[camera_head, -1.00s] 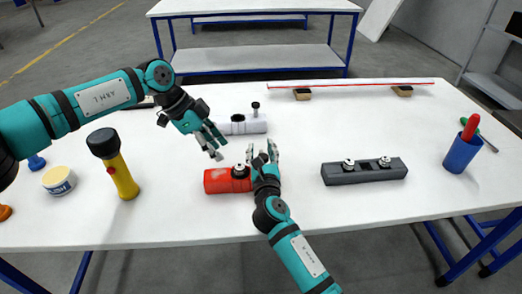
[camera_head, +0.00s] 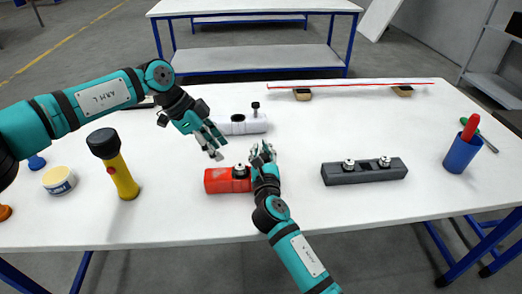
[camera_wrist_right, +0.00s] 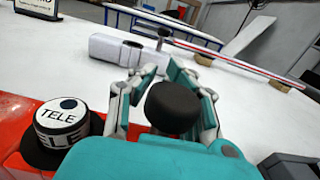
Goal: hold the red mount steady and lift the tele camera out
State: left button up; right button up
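The red mount (camera_head: 215,181) lies on the white table in front of me. The tele camera (camera_head: 240,172) stands upright in it; its white top and side read TELE in the right wrist view (camera_wrist_right: 62,118). My right gripper (camera_head: 262,153) is just right of the tele camera, covering the mount's right part in the head view. Its fingers (camera_wrist_right: 165,85) are apart; a dark rounded shape shows between them, and I cannot tell what it is. My left gripper (camera_head: 213,141) is open and empty, above and behind the mount, apart from it.
A white mount (camera_head: 240,124) with a black-topped post stands behind. A dark grey mount (camera_head: 364,173) is to the right, a blue cup (camera_head: 462,153) further right. A yellow flashlight (camera_head: 122,174) and a tub (camera_head: 59,181) stand left. The front table edge is clear.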

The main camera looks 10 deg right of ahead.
jog(key=shift+o, duration=1)
notch_tip(320, 180, up, 10)
jog(key=shift+f, duration=0.1)
